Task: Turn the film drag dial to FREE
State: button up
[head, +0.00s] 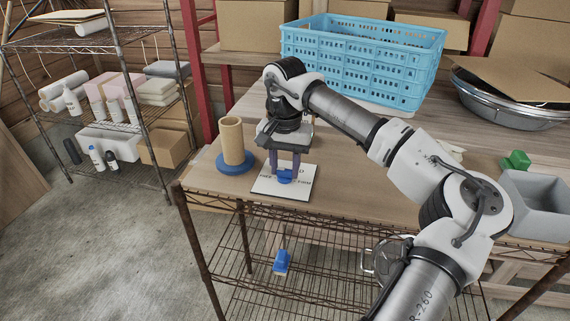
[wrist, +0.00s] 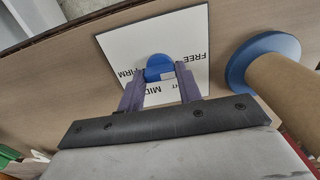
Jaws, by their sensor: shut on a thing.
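The film drag dial (head: 285,178) is a small blue knob on a white square plate (head: 262,189) at the table's front edge. In the wrist view the dial (wrist: 156,63) sits mid-plate, with FREE at its right, FIRM at its left and MID on the side nearer my gripper. My gripper (head: 284,173) reaches down from above, its two purple fingers shut on the dial from both sides; it also shows in the wrist view (wrist: 160,73). The fingers cover part of the dial and lettering. I cannot tell which word the dial points at.
A cardboard tube (head: 231,140) stands on a blue round base (head: 236,167) just left of the plate. A blue crate (head: 360,55) stands behind my arm. A grey bin (head: 535,192) and a green block (head: 516,160) are at the right. A blue-headed brush (head: 281,262) is below.

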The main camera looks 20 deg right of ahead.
aim_at(284, 169)
dwell(0.5)
jog(key=o, duration=1)
jog(key=shift+r, duration=0.15)
notch_tip(284, 169, up, 14)
jog(key=shift+f+b, duration=0.2)
jog(key=shift+b, duration=0.2)
jog(key=shift+a, duration=0.15)
